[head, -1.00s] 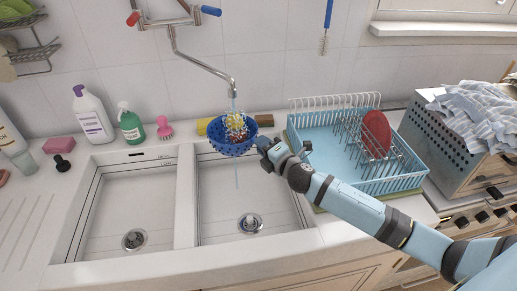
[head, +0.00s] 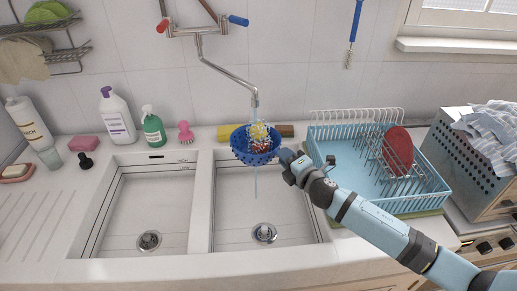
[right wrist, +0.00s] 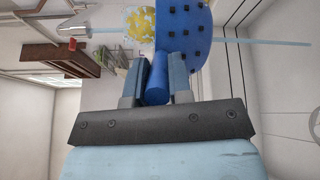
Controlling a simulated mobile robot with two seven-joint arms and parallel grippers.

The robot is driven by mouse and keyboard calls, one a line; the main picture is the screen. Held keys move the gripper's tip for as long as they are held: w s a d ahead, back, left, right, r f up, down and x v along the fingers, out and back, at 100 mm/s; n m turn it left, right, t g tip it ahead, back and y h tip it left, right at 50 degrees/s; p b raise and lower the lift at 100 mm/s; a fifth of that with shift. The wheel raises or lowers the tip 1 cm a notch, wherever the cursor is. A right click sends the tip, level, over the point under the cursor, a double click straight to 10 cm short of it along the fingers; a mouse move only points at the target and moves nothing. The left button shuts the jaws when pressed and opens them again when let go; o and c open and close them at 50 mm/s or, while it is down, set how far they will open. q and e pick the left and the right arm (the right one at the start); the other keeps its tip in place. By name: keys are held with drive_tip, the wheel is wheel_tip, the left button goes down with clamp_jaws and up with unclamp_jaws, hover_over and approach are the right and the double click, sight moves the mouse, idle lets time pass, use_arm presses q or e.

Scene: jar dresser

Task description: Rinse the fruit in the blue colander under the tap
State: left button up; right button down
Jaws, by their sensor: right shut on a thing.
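The blue colander (head: 254,151) is held in the air over the back of the right sink basin, below the tap spout (head: 255,98). Fruit in it (head: 260,135) shows yellow and red; single pieces are hard to tell apart. Water runs from the spout onto the fruit and a thin stream falls below the colander. My right gripper (head: 289,160) is shut on the colander's handle (right wrist: 157,80), with one finger on each side of it in the right wrist view. The colander's bowl (right wrist: 183,35) and yellow fruit (right wrist: 138,27) also show there. My left gripper is not in view.
A light blue dish rack (head: 350,180) with a red plate (head: 398,150) stands right of the sink. Soap bottles (head: 118,118) and a pink brush (head: 185,133) stand behind the left basin (head: 150,205). The right basin (head: 262,205) is empty below the colander.

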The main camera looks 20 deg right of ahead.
drive_tip(key=shift+r, duration=0.1)
idle(0.3)
drive_tip(key=shift+w+a, duration=0.2)
drive_tip(key=shift+w, duration=0.3)
drive_tip(key=s+a+p, duration=0.1)
drive_tip(key=s+a, duration=0.2)
drive_tip(key=a, duration=0.4)
drive_tip(key=shift+a, duration=0.25)
idle(0.3)
idle(1.2)
